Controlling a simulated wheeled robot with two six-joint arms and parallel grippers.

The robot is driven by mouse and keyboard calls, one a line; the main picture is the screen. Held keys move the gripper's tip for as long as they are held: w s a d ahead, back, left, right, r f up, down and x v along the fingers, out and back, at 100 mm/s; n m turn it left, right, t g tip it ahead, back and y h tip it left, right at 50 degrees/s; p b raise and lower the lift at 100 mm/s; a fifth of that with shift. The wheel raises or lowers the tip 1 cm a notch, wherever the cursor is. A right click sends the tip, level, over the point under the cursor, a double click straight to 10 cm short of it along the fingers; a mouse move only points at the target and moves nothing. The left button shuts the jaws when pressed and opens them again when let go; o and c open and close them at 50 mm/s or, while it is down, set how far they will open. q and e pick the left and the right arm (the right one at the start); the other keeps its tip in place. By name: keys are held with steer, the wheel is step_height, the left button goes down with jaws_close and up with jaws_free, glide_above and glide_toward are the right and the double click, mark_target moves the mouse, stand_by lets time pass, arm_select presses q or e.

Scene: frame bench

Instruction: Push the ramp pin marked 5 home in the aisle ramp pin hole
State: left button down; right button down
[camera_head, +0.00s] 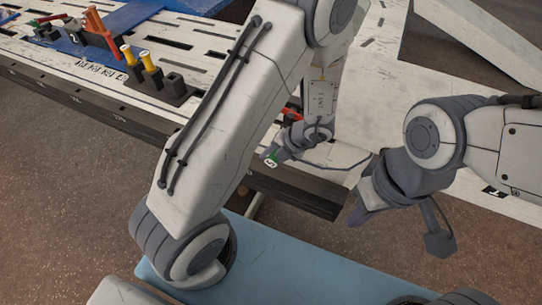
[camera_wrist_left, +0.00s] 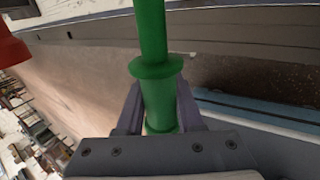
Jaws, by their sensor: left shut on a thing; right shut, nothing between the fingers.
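My left gripper (camera_head: 277,154) is shut on a green pin (camera_wrist_left: 158,95). In the left wrist view the pin shows a round collar and a thinner shaft running up out of the frame. In the head view the pin's pale end cap (camera_head: 270,162) bears a dark mark, too small to read surely. It is close to the bench's front edge. The aisle ramp pin hole cannot be made out; my left arm covers much of the bench. My right gripper (camera_head: 362,212) is shut and empty, to the right of the bench's front corner.
A slotted pale bench (camera_head: 60,62) with a dark front edge carries a black holder (camera_head: 172,88) with yellow-topped pins (camera_head: 148,62). A red part (camera_head: 291,114) is behind my left gripper; a red shape (camera_wrist_left: 12,45) shows in the left wrist view. A pale ramp (camera_head: 480,40) stands at right.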

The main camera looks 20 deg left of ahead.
stand_by(0.5)
arm_select(q)
steer(key=shift+w+p, duration=0.25)
steer(key=shift+p, duration=0.25)
steer(key=shift+w+d+p, duration=0.15)
steer(key=shift+w+p, duration=2.25)
steer(key=shift+w, duration=1.25)
steer(key=shift+s, duration=0.1)
steer(key=s+b, duration=0.1)
steer(key=s, duration=0.6)
steer(key=shift+b, duration=0.3)
steer(key=shift+p, duration=0.6)
stand_by(1.7)
